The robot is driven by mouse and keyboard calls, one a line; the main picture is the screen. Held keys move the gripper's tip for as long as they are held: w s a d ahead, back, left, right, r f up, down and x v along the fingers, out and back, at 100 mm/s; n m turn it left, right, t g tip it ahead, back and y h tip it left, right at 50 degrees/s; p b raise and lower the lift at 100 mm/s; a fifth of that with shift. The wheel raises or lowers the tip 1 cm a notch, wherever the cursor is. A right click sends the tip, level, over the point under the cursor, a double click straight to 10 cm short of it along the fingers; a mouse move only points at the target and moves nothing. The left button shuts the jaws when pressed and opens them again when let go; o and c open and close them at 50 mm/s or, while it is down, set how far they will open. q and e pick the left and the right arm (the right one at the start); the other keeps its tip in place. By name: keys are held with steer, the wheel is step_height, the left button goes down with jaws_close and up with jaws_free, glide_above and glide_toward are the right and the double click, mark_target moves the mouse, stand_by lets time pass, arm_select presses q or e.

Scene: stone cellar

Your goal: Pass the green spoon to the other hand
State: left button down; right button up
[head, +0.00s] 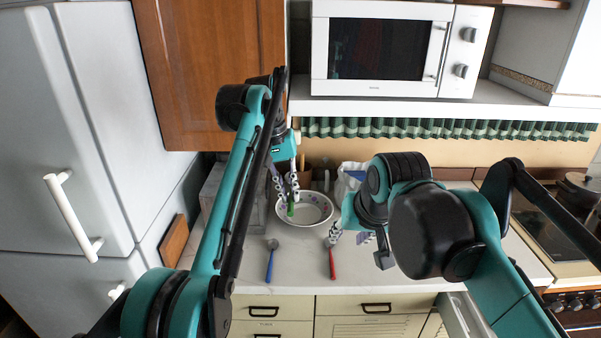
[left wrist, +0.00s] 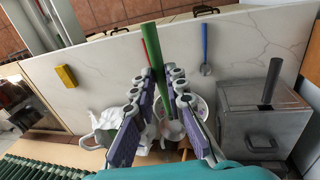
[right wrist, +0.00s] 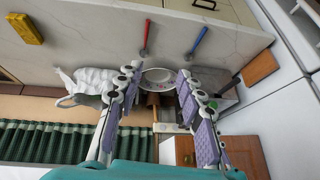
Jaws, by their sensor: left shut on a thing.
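A small green patch beside the right finger there may be the spoon, but I cannot tell.
A white patterned bowl (head: 318,212) stands below the left gripper. A blue spoon (head: 270,264) and a red spoon (head: 332,264) lie near the counter's front. A grey box (left wrist: 240,118), a white bag-like object (right wrist: 92,80) and a yellow block (right wrist: 25,28) are around. The front counter is mostly clear.

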steer(key=g, duration=0.1)
glide_toward(291, 205)
step_height(291, 205, up, 3)
steer(key=d, duration=0.1)
steer(key=shift+y, duration=0.4)
steer(key=x, duration=0.7)
steer(key=s+x, duration=0.1)
steer(key=x, duration=0.3)
steer(key=shift+w+f, duration=0.1)
steer(key=shift+f, duration=0.35)
jaws_close()
arm_select(q)
steer(key=c, duration=1.5)
jaws_free()
steer(key=shift+o, duration=0.2)
